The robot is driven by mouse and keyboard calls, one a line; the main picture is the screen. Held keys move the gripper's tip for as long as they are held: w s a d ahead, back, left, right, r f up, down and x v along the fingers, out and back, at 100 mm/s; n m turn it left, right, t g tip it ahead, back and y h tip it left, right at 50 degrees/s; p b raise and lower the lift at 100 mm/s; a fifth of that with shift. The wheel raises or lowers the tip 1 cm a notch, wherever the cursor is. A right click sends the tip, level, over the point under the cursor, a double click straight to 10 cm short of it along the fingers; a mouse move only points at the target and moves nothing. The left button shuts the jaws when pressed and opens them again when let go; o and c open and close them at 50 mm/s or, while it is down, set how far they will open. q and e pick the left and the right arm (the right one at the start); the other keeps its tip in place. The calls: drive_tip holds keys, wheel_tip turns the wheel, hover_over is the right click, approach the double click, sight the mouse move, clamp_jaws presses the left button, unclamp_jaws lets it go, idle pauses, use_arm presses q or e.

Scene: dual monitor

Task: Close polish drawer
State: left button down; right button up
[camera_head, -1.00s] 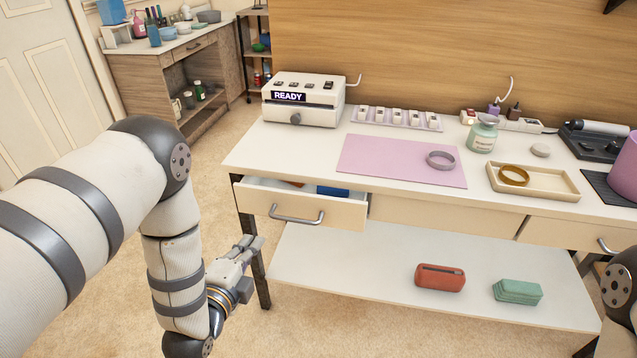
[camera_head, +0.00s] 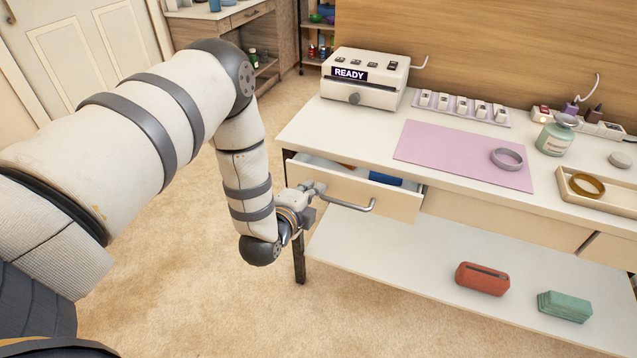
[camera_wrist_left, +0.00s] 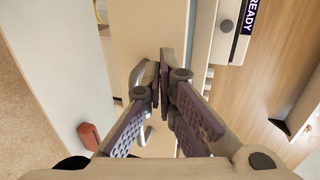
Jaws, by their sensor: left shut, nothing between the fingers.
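The pale wooden drawer (camera_head: 398,204) under the left end of the workbench is partly open. A blue thing and part of an orange one show inside it. Its grey bar handle (camera_head: 348,205) is on the front; part of a metal handle also shows in the left wrist view (camera_wrist_left: 146,137). My left gripper (camera_head: 319,188) is shut and empty, at the left part of the drawer front, beside the handle's left end. I cannot tell whether the fingertips touch the front. In the left wrist view the closed fingers (camera_wrist_left: 158,82) point at a pale panel. My right gripper is not in view.
The workbench (camera_head: 345,135) carries a white READY machine (camera_head: 365,78), a pink mat (camera_head: 455,155), a ring, a jar (camera_head: 556,138) and a tray. The floor left of the bench is clear.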

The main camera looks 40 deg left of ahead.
sight(322, 174)
use_arm(q)
drive_tip(key=shift+w+a+r, duration=0.1)
drive_tip(key=shift+w+a, duration=0.05)
drive_tip(key=shift+w, duration=0.45)
drive_tip(key=shift+w+a+r, duration=0.1)
drive_tip(key=shift+w, duration=0.5)
drive_tip(key=shift+w+f, duration=0.1)
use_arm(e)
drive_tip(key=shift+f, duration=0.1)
use_arm(q)
drive_tip(key=x, duration=0.2)
drive_tip(key=r+b+x, duration=0.1)
drive_tip(key=x, duration=0.1)
drive_tip(key=shift+w, duration=0.1)
drive_tip(key=shift+w+a, duration=0.1)
drive_tip(key=shift+w, duration=0.25)
drive_tip(key=shift+w+r, duration=0.1)
drive_tip(key=shift+r, duration=0.05)
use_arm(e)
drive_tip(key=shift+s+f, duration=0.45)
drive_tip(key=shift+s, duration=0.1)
